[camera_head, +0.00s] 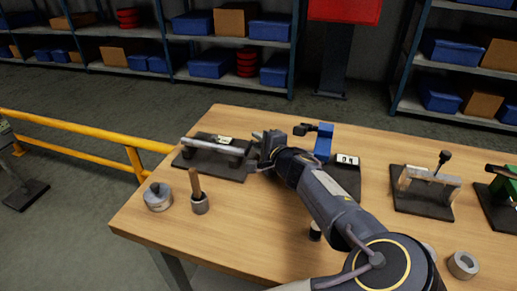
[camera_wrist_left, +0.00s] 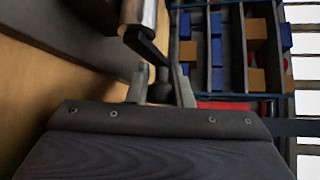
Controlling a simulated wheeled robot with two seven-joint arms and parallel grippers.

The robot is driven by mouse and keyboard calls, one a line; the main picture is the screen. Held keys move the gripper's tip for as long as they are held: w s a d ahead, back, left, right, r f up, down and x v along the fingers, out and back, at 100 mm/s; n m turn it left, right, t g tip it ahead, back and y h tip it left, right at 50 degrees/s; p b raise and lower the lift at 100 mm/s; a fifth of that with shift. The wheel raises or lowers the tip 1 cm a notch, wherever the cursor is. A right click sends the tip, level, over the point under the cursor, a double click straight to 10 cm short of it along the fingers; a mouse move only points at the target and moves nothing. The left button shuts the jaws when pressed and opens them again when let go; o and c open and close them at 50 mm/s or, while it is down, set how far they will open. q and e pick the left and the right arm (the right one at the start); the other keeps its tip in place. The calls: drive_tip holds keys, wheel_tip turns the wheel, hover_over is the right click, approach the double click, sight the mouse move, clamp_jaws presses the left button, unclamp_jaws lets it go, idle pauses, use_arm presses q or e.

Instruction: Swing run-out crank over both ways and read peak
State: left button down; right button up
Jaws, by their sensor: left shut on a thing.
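The run-out fixture is a dark base plate (camera_head: 196,163) at the left of the table, carrying a grey shaft (camera_head: 210,147) on supports. A small white readout (camera_head: 224,140) sits behind the shaft. My left gripper (camera_head: 263,140) is at the right end of this fixture. In the left wrist view, the bright shaft end (camera_wrist_left: 138,14) carries a black crank arm (camera_wrist_left: 148,45). The crank's dark handle (camera_wrist_left: 160,92) lies between the fingers of my left gripper (camera_wrist_left: 161,88), which is shut on it. The readout's digits are too small to read. My right gripper is not in view.
A blue stand (camera_head: 324,142) with a dark clamp and another readout (camera_head: 347,160) are just right of my gripper. A grey ring (camera_head: 157,197) and a cup with a wooden handle (camera_head: 198,198) stand front left. Another fixture (camera_head: 428,188) is at right. A yellow rail (camera_head: 80,130) runs at left.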

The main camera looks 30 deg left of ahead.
use_arm(q)
drive_tip(key=shift+r, duration=0.1)
drive_tip(key=c, duration=1.6)
unclamp_jaws()
drive_tip(key=shift+o, duration=0.2)
drive_tip(key=p+v, duration=0.1)
drive_tip(key=v, duration=0.6)
drive_tip(key=shift+s+d, duration=0.2)
drive_tip(key=shift+d, duration=0.15)
